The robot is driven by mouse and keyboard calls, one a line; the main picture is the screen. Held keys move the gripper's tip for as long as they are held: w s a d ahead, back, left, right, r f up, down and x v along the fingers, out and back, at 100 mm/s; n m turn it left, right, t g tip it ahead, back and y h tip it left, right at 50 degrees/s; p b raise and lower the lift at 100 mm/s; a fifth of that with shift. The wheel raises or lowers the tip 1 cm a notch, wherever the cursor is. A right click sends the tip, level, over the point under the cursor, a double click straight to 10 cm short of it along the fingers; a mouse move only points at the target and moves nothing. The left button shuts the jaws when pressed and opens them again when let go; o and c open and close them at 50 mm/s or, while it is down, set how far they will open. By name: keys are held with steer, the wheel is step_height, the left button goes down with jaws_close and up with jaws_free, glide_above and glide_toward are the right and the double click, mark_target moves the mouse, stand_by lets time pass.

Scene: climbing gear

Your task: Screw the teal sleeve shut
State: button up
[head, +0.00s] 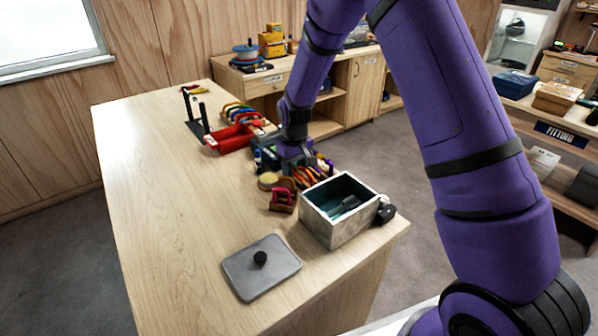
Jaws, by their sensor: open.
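My gripper (290,158), on my purple arm, points down over a row of coloured carabiners (312,178) on the wooden table (165,190). It is open. Its fingertips are small and partly lost among the gear, so I cannot tell whether they touch anything. I cannot make out a teal sleeve; it may be hidden by the gripper or too small to see. A second row of coloured carabiners (240,113) stands farther back, beside a red tray (232,138).
An open metal box (360,222) with dark items inside stands near the right edge, a black knob beside it. Its grey lid (262,282) lies in front. A red-handled brown item (283,197), a round tan piece (268,181) and a black stand (196,118) are nearby. The table's left side is clear.

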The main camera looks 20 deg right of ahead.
steer(key=shift+a, duration=0.15)
steer(key=shift+r, duration=0.15)
steer(key=shift+r, duration=1.25)
steer(key=shift+w+d, duration=0.2)
steer(key=shift+d, duration=0.5)
